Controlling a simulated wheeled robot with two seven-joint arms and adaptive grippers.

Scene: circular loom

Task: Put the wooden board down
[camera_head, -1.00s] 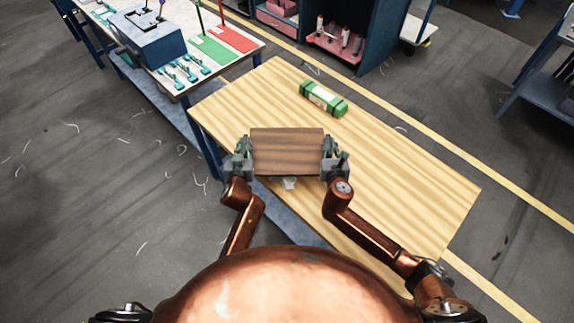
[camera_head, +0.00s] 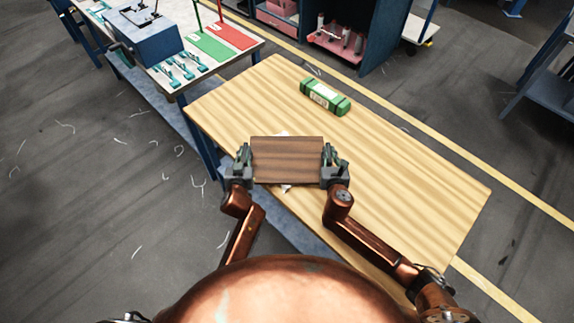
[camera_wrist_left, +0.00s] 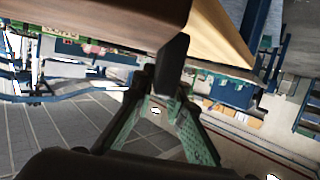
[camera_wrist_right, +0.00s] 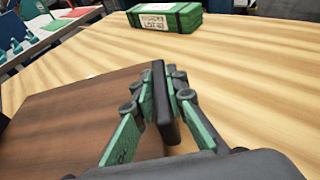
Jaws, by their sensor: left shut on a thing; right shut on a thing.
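The dark brown wooden board (camera_head: 287,160) is held level between my two grippers at the near left edge of the light wooden table (camera_head: 390,180). My left gripper (camera_head: 243,163) is shut on its left edge, and my right gripper (camera_head: 330,163) is shut on its right edge. The board fills the upper left of the left wrist view (camera_wrist_left: 100,18) and the left of the right wrist view (camera_wrist_right: 75,125). I cannot tell whether its underside touches the table. A white piece, mostly hidden, shows past its near edge.
A green package with a white label (camera_head: 325,96) lies on the table's far part. The table's right side is clear. A workbench (camera_head: 205,68) with a blue box, teal parts and green and red panels stands at upper left. A dark blue cabinet (camera_head: 376,40) stands behind.

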